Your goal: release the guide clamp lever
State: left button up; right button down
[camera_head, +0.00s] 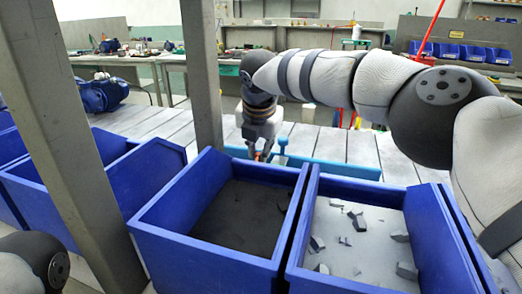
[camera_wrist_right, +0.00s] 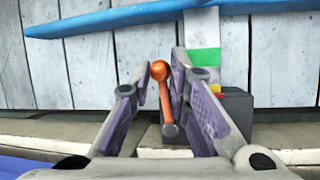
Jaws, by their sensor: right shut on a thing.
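The guide clamp lever (camera_wrist_right: 166,105) is an orange bar with a round ball knob, seen in the right wrist view. My right gripper (camera_wrist_right: 170,75) has its purple-padded fingers on either side of the lever and is shut on it. In the head view this gripper (camera_head: 260,153) points down behind the blue bins, with a bit of orange at its tips. A dark grey clamp block (camera_wrist_right: 237,108) with a green-marked plate (camera_wrist_right: 204,62) sits beside the right finger. The blue guide rail (camera_wrist_right: 110,19) runs beyond the lever. My left gripper is out of view.
Blue bins stand in front: one with a dark inside (camera_head: 208,250) and one with grey pieces (camera_head: 340,280). A grey post (camera_head: 203,75) rises left of my right gripper, and another (camera_head: 62,150) stands nearer. A blue pump (camera_head: 100,94) lies on the slatted line.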

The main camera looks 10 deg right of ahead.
dwell(0.3)
jog(key=c, duration=1.8)
grip_release()
jog(key=v, duration=0.7)
jog(key=shift+r, duration=0.3)
